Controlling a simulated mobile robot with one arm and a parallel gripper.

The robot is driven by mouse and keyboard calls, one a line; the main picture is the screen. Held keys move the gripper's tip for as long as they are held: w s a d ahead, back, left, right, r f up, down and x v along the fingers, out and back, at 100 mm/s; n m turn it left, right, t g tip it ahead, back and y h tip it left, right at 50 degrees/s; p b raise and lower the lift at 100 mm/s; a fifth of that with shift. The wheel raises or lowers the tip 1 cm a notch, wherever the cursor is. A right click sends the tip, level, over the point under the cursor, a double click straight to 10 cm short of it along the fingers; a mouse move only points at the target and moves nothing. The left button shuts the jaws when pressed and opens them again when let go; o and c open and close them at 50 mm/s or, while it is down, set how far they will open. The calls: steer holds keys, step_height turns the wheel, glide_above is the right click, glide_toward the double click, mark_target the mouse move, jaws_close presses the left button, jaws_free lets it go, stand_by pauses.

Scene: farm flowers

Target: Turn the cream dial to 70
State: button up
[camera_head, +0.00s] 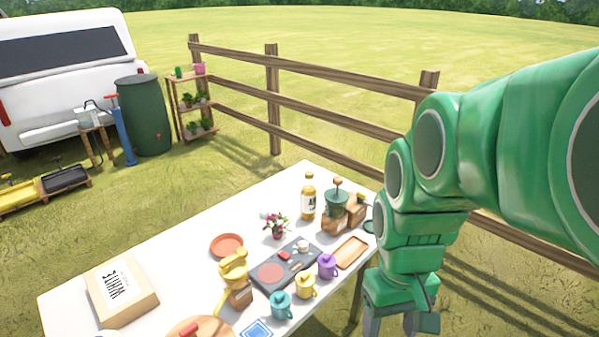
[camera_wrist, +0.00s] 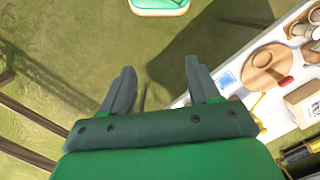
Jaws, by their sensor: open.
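The cream dial (camera_head: 303,246) sits at the far right end of a dark panel (camera_head: 262,284) on the white table. The panel also carries a red round disc (camera_head: 271,273) and a small red piece (camera_head: 284,255). Markings on the dial are too small to read. My gripper (camera_head: 391,326) is open and empty, pointing down off the table's right side, apart from the panel. In the wrist view my gripper (camera_wrist: 160,72) hangs over grass, its two fingers spread. The dial is not visible there.
A wooden tray (camera_head: 351,251), bottle (camera_head: 309,198) and flower pot (camera_head: 277,232) stand close by. A cardboard box (camera_head: 121,291) is at left. A fence (camera_head: 330,88) runs behind.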

steer(key=w+a+n, duration=0.2)
steer(key=w+n, duration=0.2)
steer(key=w, duration=1)
steer(key=n+t, duration=0.2)
steer(key=n, duration=1)
glide_toward(303, 243)
steer(key=shift+s+d+f, duration=0.15)
steer(key=shift+f, duration=0.05)
steer(key=shift+w+f, duration=0.3)
steer(key=shift+f, duration=3.9)
steer(key=shift+c, duration=0.3)
steer(key=c, duration=1)
